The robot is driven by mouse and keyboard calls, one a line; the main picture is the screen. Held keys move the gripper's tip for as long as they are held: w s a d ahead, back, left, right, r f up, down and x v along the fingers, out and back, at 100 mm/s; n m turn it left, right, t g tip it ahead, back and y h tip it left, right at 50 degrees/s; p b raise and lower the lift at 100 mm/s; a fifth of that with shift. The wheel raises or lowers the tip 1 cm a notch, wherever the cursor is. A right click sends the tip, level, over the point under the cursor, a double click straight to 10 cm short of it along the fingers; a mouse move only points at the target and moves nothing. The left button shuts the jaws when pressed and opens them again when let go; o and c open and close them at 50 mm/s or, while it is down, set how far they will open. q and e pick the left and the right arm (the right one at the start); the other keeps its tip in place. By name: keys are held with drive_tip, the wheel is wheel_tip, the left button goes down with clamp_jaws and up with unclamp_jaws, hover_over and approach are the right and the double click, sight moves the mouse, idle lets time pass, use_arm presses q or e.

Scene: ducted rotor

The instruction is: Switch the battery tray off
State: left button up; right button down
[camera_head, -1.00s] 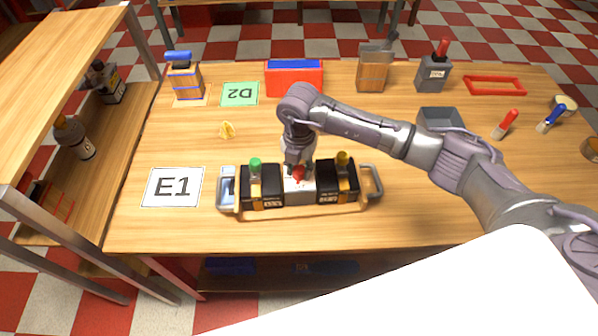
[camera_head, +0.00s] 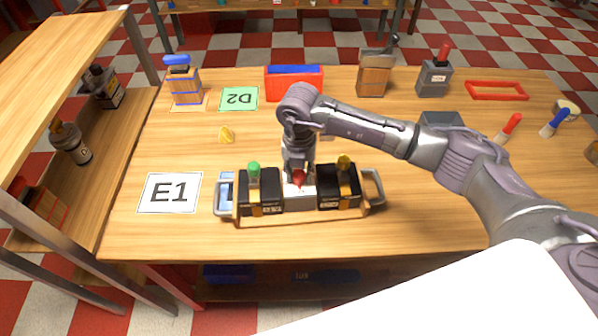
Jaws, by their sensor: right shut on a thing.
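The battery tray (camera_head: 282,219) stands near the table's front edge, right of the E1 card. It is a wooden tray with a metal handle at each end. It holds two black blocks, one with a green knob (camera_head: 254,169) and one with a dark yellow knob (camera_head: 344,162). Between them is a white switch box (camera_head: 300,200) with a red switch knob (camera_head: 299,178). My right gripper (camera_head: 298,172) reaches down from above and is shut on the red knob. The fingertips are small and partly hidden, and the switch's exact position cannot be told. My left gripper is not in view.
The E1 card (camera_head: 170,192) lies left of the tray. A green D2 card (camera_head: 239,98), a yellow piece (camera_head: 227,135), a red and blue box (camera_head: 294,83) and a grey bin (camera_head: 441,119) lie farther back. The wood between is mostly clear. A shelf (camera_head: 62,70) stands at left.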

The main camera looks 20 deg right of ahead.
sight(298, 174)
drive_tip(key=c, duration=0.8)
unclamp_jaws()
drive_tip(key=shift+o, duration=0.2)
wheel_tip(298, 174, up, 12)
